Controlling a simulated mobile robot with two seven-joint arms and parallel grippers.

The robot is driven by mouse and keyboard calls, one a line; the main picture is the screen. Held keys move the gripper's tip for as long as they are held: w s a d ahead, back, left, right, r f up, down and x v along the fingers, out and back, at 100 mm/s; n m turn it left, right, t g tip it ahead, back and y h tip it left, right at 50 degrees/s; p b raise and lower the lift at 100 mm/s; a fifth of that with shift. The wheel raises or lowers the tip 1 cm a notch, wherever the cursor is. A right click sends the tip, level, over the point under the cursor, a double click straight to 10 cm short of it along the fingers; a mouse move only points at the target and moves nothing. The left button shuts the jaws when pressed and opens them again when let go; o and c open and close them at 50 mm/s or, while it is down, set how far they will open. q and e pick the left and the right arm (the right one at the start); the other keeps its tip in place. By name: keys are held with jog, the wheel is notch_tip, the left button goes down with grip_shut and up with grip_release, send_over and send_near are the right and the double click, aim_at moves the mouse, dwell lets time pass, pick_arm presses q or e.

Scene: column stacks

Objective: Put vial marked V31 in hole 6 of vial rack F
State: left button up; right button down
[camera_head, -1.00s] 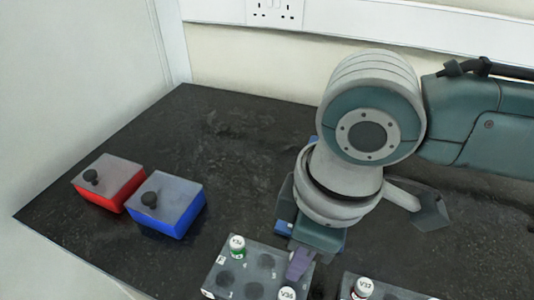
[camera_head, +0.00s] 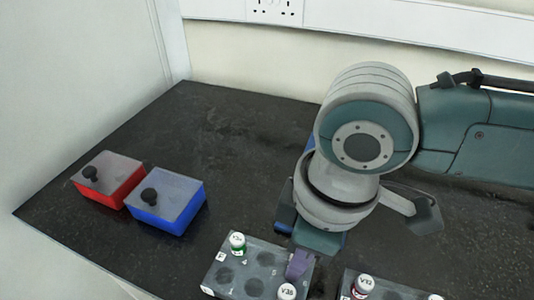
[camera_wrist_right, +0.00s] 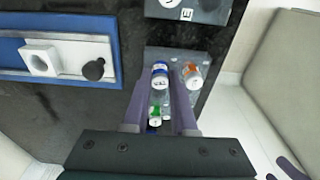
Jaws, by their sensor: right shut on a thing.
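The right gripper (camera_wrist_right: 160,98) is shut on a vial with a white cap and blue band (camera_wrist_right: 160,75); its mark is not readable. In the head view the purple fingertip (camera_head: 299,265) is over the right side of a grey rack (camera_head: 259,247), and the held vial is hidden. I cannot tell whether the vial is inside a hole. The rack holds a green-banded vial (camera_head: 238,243) at the back left and a vial marked like V36 (camera_head: 286,291) at the front right. An orange-banded vial (camera_wrist_right: 192,75) stands beside the right finger in the wrist view. The left gripper is out of view.
A second grey rack (camera_head: 398,293) with a vial marked like V32 (camera_head: 363,286) stands to the right; a rack labelled E (camera_wrist_right: 210,10) shows in the wrist view. Red (camera_head: 108,178) and blue (camera_head: 167,200) boxes with black knobs stand left. The bench between is clear.

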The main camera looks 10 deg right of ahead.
jog(key=shift+c, duration=1.8)
grip_release()
jog(key=shift+r+p, duration=2.95)
jog(key=shift+p, duration=0.45)
